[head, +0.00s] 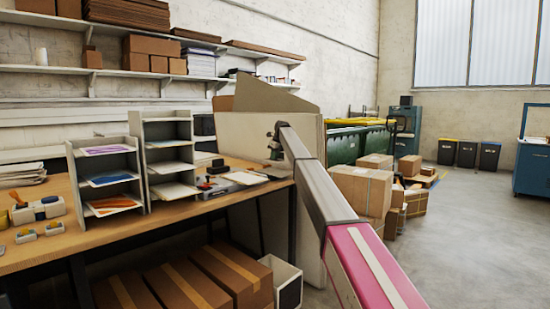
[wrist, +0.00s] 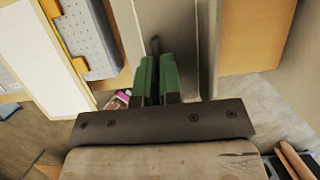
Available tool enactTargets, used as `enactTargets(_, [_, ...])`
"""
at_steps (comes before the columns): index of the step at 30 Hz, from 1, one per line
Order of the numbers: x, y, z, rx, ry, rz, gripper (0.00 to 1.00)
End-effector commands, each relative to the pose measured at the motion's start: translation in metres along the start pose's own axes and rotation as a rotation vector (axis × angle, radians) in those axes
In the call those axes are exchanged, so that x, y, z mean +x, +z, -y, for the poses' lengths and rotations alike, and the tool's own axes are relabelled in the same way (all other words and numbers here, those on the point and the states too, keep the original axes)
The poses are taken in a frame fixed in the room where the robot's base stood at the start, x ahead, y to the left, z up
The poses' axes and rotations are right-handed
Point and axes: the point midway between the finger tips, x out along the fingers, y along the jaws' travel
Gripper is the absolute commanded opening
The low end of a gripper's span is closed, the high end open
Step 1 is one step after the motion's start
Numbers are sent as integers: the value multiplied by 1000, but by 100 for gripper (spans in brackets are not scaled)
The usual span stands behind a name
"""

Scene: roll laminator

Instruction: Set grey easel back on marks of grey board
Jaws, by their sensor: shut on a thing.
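My gripper (wrist: 157,62) shows in the wrist view with its two green fingers close together on a thin dark piece (wrist: 155,45). A grey upright panel (wrist: 177,28) lies just beyond the fingers; the piece appears to belong to it, and I take it for the grey easel. In the head view my gripper (head: 276,143) is small, at the far right end of the workbench. A grey-beige slanted panel (head: 268,97) stands right behind it. The easel's foot and the marks of the grey board cannot be made out in either view.
The long wooden workbench (head: 40,247) holds two grey paper racks (head: 146,160) on the left. Cartons (head: 361,190) stand on the floor right of my arm. Brown cartons (head: 180,290) sit under the bench. Open floor (head: 465,240) lies at the right.

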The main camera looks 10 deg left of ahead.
Motion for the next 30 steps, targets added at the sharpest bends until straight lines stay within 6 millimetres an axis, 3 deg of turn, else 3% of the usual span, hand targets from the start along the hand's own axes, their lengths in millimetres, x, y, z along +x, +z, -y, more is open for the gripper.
enactTargets(21, [49,-18,0,-1,0,0,0])
enactTargets(30, [56,-20,0,-1,0,0,0])
